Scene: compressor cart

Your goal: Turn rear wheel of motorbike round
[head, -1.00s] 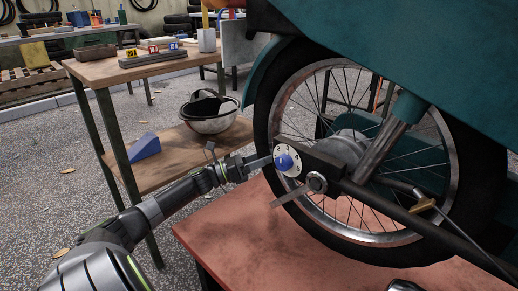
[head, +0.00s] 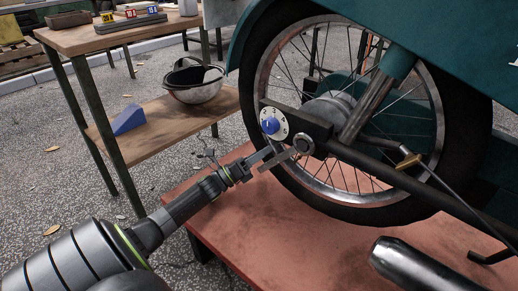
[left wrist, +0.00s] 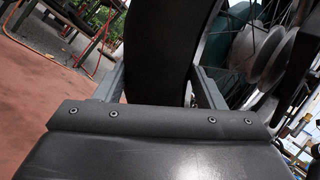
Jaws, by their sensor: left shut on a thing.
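The rear wheel (head: 246,99) of the teal motorbike has a black tyre, a steel rim and wire spokes. It stands over a reddish bench top. My left gripper (head: 268,156) is at the wheel's left side, just below a white dial with a blue knob (head: 270,125). In the left wrist view the fingers lie on either side of the tyre (left wrist: 160,40), shut on it. The fingertips are partly hidden behind the tyre and the bike's metal arm in the head view. My right gripper is not in view.
The swingarm (head: 395,172) and a steel axle plate cross in front of the wheel. A metal pipe (head: 415,268) lies low at the right.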

